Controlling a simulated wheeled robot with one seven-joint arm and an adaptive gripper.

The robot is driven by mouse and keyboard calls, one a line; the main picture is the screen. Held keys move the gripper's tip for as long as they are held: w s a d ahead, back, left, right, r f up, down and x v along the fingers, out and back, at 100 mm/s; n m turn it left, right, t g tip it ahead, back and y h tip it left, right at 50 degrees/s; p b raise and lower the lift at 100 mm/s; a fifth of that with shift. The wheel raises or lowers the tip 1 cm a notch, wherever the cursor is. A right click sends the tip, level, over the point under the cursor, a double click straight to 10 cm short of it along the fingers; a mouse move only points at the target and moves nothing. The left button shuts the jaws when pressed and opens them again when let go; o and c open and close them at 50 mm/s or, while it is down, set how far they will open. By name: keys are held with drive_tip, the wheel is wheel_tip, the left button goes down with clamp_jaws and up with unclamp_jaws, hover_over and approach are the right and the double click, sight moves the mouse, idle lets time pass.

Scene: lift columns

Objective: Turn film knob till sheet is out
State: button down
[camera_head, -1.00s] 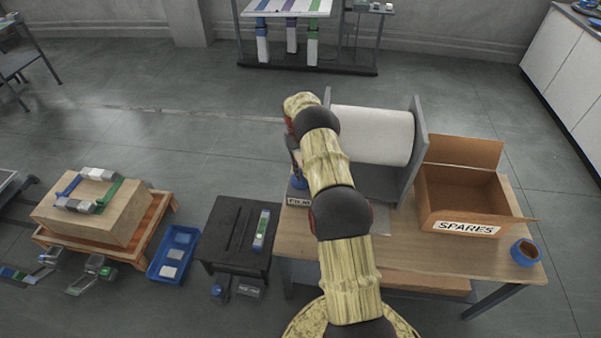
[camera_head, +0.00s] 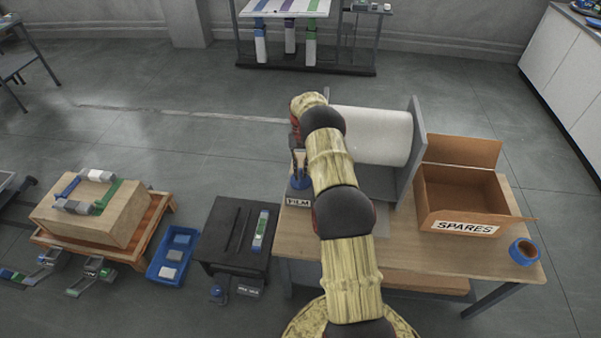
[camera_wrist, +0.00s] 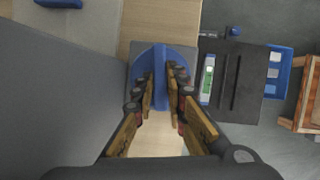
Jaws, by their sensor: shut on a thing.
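The blue film knob (camera_wrist: 160,58) is a round disc with a raised ridge across it, seen from above in the wrist view. My gripper (camera_wrist: 161,85) has one finger on each side of the ridge and is shut on it. In the head view the knob (camera_head: 300,184) sits low beside the FILM label (camera_head: 299,202), with my gripper (camera_head: 299,165) over it. The white film roll (camera_head: 375,135) lies between grey side plates on the table. A pale sheet (camera_head: 382,219) shows in front of the roll, partly hidden by my arm.
An open SPARES box (camera_head: 465,207) and a blue tape roll (camera_head: 524,251) stand on the right of the wooden table (camera_head: 420,258). A black stand (camera_head: 222,240) and a blue bin (camera_head: 163,268) are left of it. A grey side plate (camera_wrist: 55,95) rises close to my gripper.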

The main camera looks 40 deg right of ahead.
drive_tip(key=c, duration=1.8)
unclamp_jaws()
drive_tip(key=v, duration=1.2)
drive_tip(key=shift+w+d, duration=0.1)
